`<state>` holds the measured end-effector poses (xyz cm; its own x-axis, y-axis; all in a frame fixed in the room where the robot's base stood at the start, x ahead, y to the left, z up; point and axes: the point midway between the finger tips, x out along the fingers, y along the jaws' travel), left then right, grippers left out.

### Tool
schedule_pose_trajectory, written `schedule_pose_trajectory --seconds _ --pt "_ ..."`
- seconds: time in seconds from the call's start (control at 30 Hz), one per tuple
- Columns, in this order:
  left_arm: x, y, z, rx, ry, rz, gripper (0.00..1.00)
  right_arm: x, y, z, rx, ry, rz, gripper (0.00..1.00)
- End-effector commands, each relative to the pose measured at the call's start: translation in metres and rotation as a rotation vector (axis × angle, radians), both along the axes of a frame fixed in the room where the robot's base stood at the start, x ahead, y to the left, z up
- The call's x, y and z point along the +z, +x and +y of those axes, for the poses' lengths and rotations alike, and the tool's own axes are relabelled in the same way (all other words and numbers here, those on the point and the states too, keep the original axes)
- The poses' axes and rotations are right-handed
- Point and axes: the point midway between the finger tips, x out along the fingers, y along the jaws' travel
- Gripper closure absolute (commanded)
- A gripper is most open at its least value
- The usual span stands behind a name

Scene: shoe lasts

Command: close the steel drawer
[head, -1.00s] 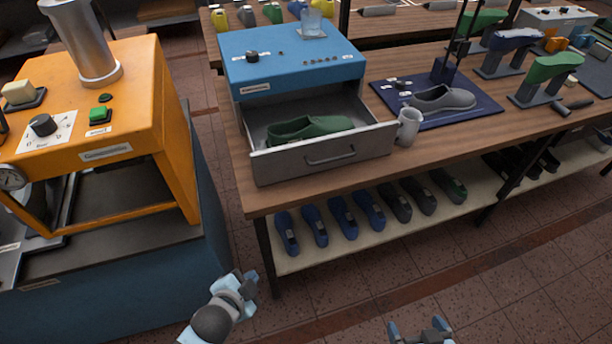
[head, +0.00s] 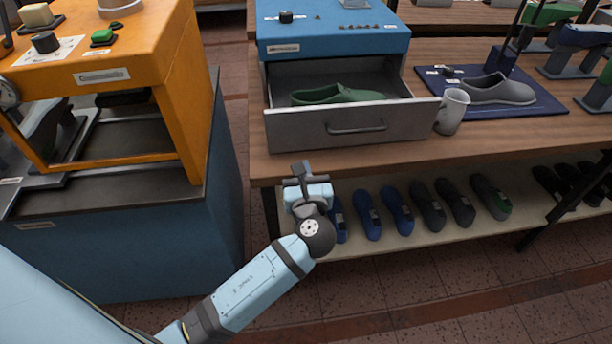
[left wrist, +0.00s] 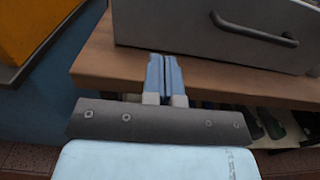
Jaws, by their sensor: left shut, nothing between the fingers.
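The steel drawer (head: 352,126) stands open under a blue-topped cabinet (head: 335,35) on the wooden bench. A green shoe last (head: 337,94) lies inside it. The drawer's bar handle (head: 356,128) is on its front, and it also shows in the left wrist view (left wrist: 256,32). My left gripper (head: 298,168) is shut and empty, in front of and below the drawer's left part, apart from the handle. In the left wrist view the closed fingertips (left wrist: 164,60) point toward the bench edge, below the drawer front. My right gripper is not in view.
A grey mug (head: 452,111) stands right beside the drawer's front corner. A grey shoe (head: 498,89) sits on a blue mat further right. An orange machine (head: 165,95) stands at the left. Several lasts (head: 430,205) lie on the lower shelf.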

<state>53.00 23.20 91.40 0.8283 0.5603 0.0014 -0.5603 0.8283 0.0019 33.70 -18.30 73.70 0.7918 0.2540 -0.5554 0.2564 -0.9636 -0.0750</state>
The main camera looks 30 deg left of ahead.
Motion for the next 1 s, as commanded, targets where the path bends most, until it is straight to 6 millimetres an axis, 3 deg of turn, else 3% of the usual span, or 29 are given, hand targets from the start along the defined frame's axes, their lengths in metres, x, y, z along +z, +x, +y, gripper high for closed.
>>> schedule_pose_trajectory --seconds 0.2,0.4,0.6,1.0 --pt "0.000 0.041 0.028 0.001 0.001 -0.002 1.00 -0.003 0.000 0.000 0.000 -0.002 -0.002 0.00" --pt "0.000 0.068 0.046 0.000 -0.002 -0.001 1.00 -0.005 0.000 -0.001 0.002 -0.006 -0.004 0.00" --pt "-0.001 0.080 0.055 0.000 -0.002 0.000 1.00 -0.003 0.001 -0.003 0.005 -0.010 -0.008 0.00" --pt "0.000 0.082 0.056 -0.001 -0.003 0.001 1.00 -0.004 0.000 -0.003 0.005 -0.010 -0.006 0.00"
